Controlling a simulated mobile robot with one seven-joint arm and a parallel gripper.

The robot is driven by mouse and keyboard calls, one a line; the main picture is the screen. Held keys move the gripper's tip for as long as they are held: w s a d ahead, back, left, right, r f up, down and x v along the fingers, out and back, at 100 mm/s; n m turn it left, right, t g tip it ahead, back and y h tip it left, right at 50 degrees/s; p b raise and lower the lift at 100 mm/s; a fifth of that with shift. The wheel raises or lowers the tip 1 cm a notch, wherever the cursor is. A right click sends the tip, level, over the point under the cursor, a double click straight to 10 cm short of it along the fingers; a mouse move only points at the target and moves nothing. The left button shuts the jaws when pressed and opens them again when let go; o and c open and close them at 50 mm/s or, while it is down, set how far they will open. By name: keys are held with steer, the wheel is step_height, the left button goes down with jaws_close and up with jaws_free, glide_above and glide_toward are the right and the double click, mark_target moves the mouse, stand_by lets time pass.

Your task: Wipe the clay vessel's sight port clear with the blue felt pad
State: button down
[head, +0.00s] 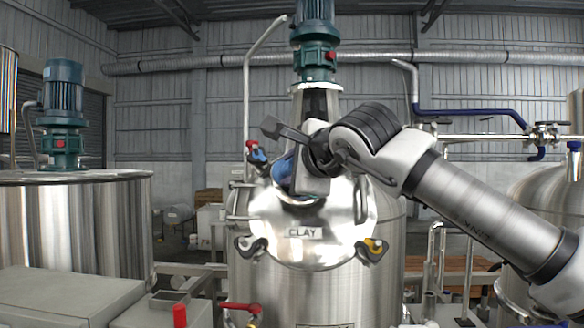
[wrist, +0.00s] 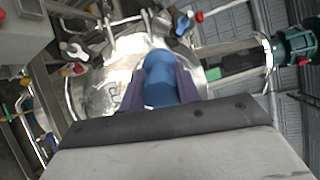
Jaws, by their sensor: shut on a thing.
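The clay vessel (head: 315,255) is a shiny steel tank with a CLAY label on its domed lid, in the middle of the head view. My gripper (head: 290,176) is in front of the upper lid, shut on the blue felt pad (head: 283,170). In the wrist view the pad (wrist: 158,80) sits between my two dark fingers, with the steel lid behind it. The sight port is largely hidden behind my gripper and the pad; a dark curved edge shows just below them. I cannot tell whether the pad touches the glass.
A teal motor (head: 315,50) stands on the vessel's top, close above my wrist. Clamps with black and yellow knobs (head: 373,246) ring the lid. A red-handled valve (head: 240,307) is below. Another steel tank (head: 75,225) stands at the left and one at the right.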

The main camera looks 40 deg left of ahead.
steer(key=shift+w+a+f, duration=0.1)
steer(key=shift+w+f, duration=0.05)
steer(key=shift+w, duration=0.05)
stand_by(0.6)
steer(key=shift+w+d+p, duration=0.6)
steer(key=shift+w+d, duration=1.25)
steer(key=shift+d, duration=1.05)
steer(key=shift+s+a+b, duration=0.3)
steer(key=shift+s+a, duration=0.3)
steer(key=shift+a, duration=0.4)
steer(key=shift+s+a+b, duration=0.3)
steer(key=shift+s+a, duration=0.35)
steer(key=shift+a, duration=0.3)
steer(key=shift+s+a+b, duration=0.3)
steer(key=shift+s+a, duration=0.3)
steer(key=shift+a, duration=0.4)
steer(key=s+d+r, duration=0.2)
steer(key=s+r, duration=0.1)
steer(key=s, duration=0.1)
steer(key=shift+s+d+p, duration=0.2)
steer(key=shift+d+p, duration=0.15)
steer(key=shift+p, duration=0.1)
steer(key=shift+r, duration=0.15)
